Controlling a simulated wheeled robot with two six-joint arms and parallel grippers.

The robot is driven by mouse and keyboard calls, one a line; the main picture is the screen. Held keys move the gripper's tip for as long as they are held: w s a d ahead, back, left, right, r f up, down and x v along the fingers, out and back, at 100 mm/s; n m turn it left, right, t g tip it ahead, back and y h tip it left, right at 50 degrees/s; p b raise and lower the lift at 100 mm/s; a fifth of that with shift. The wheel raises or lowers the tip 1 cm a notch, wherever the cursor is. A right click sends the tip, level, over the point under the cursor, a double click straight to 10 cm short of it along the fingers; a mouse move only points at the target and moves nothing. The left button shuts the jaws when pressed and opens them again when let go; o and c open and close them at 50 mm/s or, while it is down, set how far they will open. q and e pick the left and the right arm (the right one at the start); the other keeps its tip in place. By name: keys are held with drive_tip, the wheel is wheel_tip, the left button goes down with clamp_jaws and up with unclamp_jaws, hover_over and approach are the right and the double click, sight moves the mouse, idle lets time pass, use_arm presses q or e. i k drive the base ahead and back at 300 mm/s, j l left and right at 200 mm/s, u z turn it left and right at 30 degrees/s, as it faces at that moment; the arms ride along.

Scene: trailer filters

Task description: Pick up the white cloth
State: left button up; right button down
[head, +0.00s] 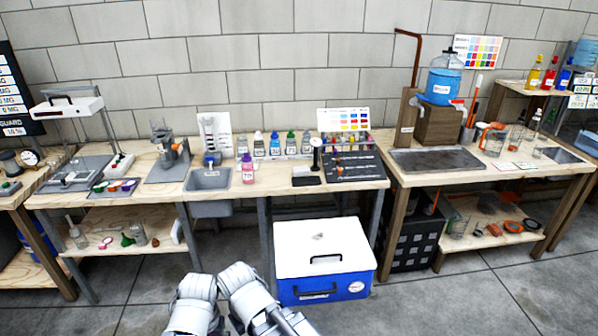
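I cannot make out a white cloth for certain. A small white object (177,231) stands at the right end of the left bench's lower shelf; it is too small to tell whether it is cloth. A small greyish mark or item (319,236) shows on the white lid of the blue cooler (345,290). Two white, rounded links of my arms show at the bottom centre, in front of the benches and left of the cooler. No gripper fingers are visible.
The left wooden bench (150,195) carries a sink (208,179), bottles and instruments. The right bench (400,181) holds a blue water jug (441,80) and tools. A black crate (412,245) stands under it. Grey floor (450,305) is clear at the front right.

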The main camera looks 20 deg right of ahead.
sight(300, 171)
drive_tip(key=i+j, duration=0.15)
drive_tip(key=i, duration=0.3)
drive_tip(key=i+j+z, duration=0.1)
drive_tip(key=i, duration=0.35)
drive_tip(key=i+j, duration=0.2)
drive_tip(key=i, duration=0.25)
drive_tip(key=i+j, duration=0.15)
drive_tip(key=i, duration=0.3)
drive_tip(key=i+j+z, duration=0.1)
drive_tip(key=i, duration=0.35)
